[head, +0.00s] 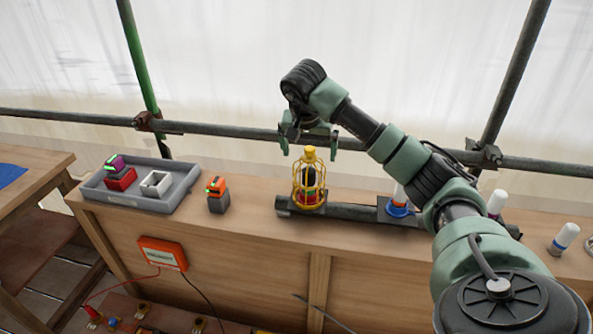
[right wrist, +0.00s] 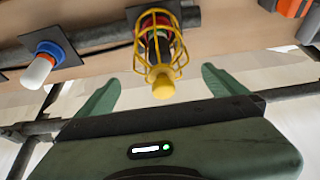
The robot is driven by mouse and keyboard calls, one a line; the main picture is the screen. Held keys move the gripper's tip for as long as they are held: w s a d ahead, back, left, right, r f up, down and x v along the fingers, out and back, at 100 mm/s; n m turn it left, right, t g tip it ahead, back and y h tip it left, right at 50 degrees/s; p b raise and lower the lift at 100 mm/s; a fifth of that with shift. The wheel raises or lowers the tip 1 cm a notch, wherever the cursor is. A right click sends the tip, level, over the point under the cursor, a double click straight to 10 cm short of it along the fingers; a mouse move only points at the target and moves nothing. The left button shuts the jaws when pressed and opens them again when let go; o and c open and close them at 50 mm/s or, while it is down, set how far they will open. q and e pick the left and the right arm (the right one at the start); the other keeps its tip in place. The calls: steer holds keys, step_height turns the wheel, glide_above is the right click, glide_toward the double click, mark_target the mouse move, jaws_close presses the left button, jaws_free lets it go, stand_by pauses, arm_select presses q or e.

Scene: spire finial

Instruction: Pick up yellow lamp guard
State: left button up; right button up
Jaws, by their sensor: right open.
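The yellow lamp guard (head: 310,181) is a wire cage with a solid knob on top. It stands upright around a dark lamp with red and green bands, on a dark pipe on the bench. My right gripper (head: 308,146) is open just above and behind it. In the right wrist view the lamp guard (right wrist: 160,52) has its knob pointing between the two spread green fingers (right wrist: 160,88), with no visible contact. My left gripper is not in view.
A blue-collared white lamp (head: 397,208) stands on the pipe to the right, with white cylinders beyond. An orange-and-grey device (head: 217,194) and a grey tray (head: 138,202) are to the left. A scaffold rail (head: 230,132) runs behind the bench.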

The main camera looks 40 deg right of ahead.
mark_target(307, 155)
steer(key=x, duration=0.3)
steer(key=shift+w+a, duration=0.2)
steer(key=shift+w, duration=0.1)
steer(key=p+x, duration=0.1)
steer(key=x, duration=0.1)
steer(key=s+p+x, duration=0.1)
steer(key=shift+w+d+f, duration=0.15)
steer(key=shift+f, duration=0.35)
steer(key=shift+w+d+f, duration=0.1)
steer(key=shift+w+f, duration=0.15)
steer(key=shift+f, duration=0.15)
steer(key=shift+c, duration=0.9)
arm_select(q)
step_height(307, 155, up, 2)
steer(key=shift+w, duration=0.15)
arm_select(e)
steer(key=shift+r, duration=0.1)
steer(key=c, duration=1.1)
